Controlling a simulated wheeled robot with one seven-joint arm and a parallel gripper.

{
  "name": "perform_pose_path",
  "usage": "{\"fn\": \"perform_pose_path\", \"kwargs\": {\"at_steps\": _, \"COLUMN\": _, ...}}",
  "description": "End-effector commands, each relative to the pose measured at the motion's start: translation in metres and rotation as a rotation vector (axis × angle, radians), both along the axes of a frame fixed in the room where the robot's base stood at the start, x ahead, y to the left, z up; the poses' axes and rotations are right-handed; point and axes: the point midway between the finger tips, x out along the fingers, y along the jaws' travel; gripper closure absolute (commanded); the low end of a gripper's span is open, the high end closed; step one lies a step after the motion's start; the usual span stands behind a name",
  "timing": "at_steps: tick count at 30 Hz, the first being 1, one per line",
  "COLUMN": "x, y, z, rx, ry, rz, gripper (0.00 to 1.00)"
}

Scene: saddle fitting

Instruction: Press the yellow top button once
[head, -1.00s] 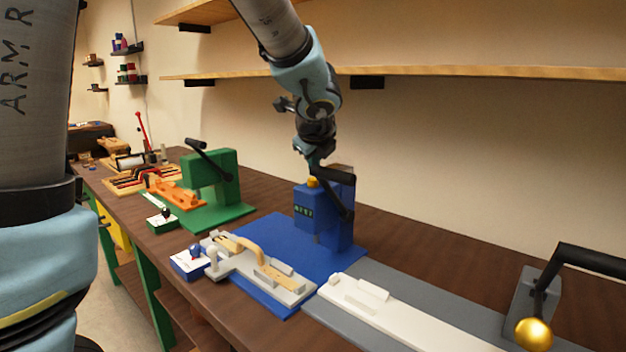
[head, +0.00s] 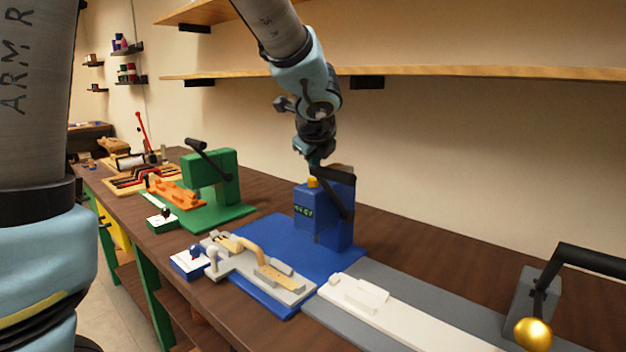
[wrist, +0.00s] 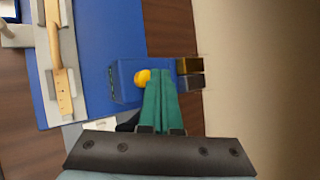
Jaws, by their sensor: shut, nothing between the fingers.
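The yellow top button (head: 313,182) sits on top of the blue press (head: 323,212), which stands upright on a blue base plate. A small green display lights on the press's front face.
A black lever arm hangs beside the blue press. A grey fixture (head: 238,270) with a tan handle-shaped part lies in front. A green press (head: 215,180) stands left. A gold-knobbed lever (head: 533,333) is at right. A shelf (head: 400,73) runs behind.

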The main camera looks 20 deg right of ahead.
Motion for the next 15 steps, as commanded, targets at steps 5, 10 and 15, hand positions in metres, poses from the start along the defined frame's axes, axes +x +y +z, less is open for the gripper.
{"fn": "perform_pose_path", "kwargs": {"at_steps": 5, "x": 0.0, "y": 0.0001, "z": -0.0039, "rx": 0.0, "ry": 0.0, "rz": 0.0, "gripper": 1.0}}
{"fn": "perform_pose_path", "kwargs": {"at_steps": 10, "x": 0.0, "y": 0.0, "z": -0.0092, "rx": 0.0, "ry": 0.0, "rz": 0.0, "gripper": 1.0}}
{"fn": "perform_pose_path", "kwargs": {"at_steps": 15, "x": 0.0, "y": -0.0001, "z": -0.0082, "rx": 0.0, "ry": 0.0, "rz": 0.0, "gripper": 1.0}}
